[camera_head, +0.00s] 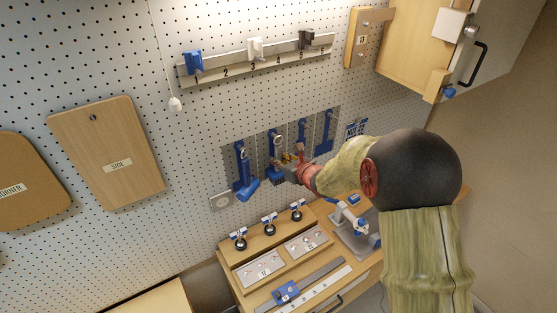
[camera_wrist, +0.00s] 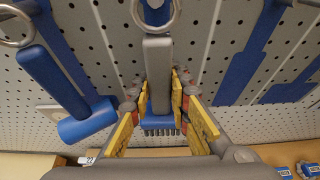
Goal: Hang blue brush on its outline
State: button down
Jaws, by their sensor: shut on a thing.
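The brush (camera_wrist: 158,65) has a grey handle and a blue head with dark bristles at its lower end in the wrist view. My gripper (camera_wrist: 160,85) is shut on its handle, with a yellow finger on each side. A metal ring shows at the handle's top end, in front of blue on the panel. In the head view my gripper (camera_head: 290,166) is at the grey tool panel (camera_head: 260,150), by the second position from the left, and partly hides the brush. Whether the ring sits on a hook cannot be told.
A blue mallet (camera_wrist: 88,122) with a ring hangs just left of my gripper. Blue outlines (camera_wrist: 245,60) show on the panel to the right. Below stands a wooden bench (camera_head: 255,252) with several fixtures. Plain pegboard lies above the panel.

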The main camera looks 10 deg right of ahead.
jog(key=c, duration=1.7)
grip_release()
jog(key=shift+o, duration=0.6)
jog(key=shift+s, duration=0.1)
